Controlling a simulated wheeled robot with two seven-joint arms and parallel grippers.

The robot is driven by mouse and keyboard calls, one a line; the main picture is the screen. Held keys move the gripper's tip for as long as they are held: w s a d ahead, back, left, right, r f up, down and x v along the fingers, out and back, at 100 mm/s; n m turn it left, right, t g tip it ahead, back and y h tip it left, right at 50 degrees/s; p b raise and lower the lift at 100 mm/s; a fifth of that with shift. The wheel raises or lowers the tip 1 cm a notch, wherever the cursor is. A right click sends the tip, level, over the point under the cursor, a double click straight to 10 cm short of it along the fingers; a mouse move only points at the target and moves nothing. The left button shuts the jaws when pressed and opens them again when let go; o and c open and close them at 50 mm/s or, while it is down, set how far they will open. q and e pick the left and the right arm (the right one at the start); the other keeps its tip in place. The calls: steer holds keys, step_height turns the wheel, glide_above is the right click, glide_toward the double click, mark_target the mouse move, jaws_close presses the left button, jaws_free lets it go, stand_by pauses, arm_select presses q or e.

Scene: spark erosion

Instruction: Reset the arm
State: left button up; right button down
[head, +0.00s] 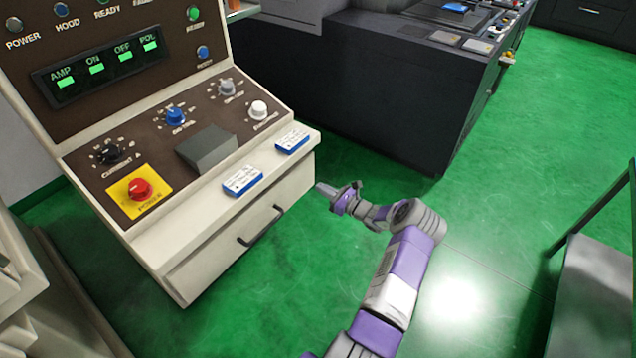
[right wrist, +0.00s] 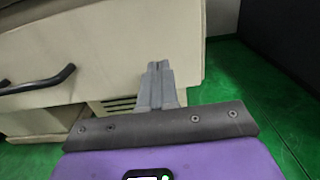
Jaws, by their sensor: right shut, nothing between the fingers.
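My right arm, purple and grey, reaches up from the bottom of the head view. Its gripper (head: 322,189) is shut and empty, just right of the beige control console (head: 225,235). In the right wrist view the two grey fingers (right wrist: 158,68) are together, pointing at the console's beige front (right wrist: 120,50). I cannot tell whether the fingertips touch it. My left gripper is not in view.
Two blue-and-white boxes (head: 243,180) (head: 292,139) lie on the console's ledge. A drawer handle (head: 260,226) sticks out below. A dark machine (head: 400,85) stands behind. A grey cart (head: 595,290) is at right. Green floor (head: 490,215) between is clear.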

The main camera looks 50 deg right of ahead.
steer(key=s+p, duration=0.1)
steer(key=s, duration=0.7)
steer(key=shift+f, duration=0.15)
steer(key=shift+s, duration=0.1)
steer(key=w+a+f+n+g+y, duration=0.3)
steer(key=a+f, duration=0.1)
steer(key=a, duration=0.5)
steer(key=w+a+f+n+g+y, duration=0.2)
steer(key=w+a+f+y, duration=0.15)
steer(key=a, duration=0.55)
steer(key=s+a+f+n+g+y, duration=0.15)
steer(key=a+n+g, duration=0.25)
steer(key=a, duration=0.5)
steer(key=s+a+f+n+g+y, duration=0.1)
steer(key=a+f+n+g, duration=0.25)
steer(key=a, duration=0.55)
steer(key=s+a+n+g+h, duration=0.2)
steer(key=s+a+n, duration=0.4)
steer(key=a+n, duration=0.2)
steer(key=s+a+r+n+g+h, duration=0.1)
steer(key=s+a+n+g+h, duration=0.2)
steer(key=n, duration=0.9)
steer(key=s+a, duration=0.3)
steer(key=a, duration=0.2)
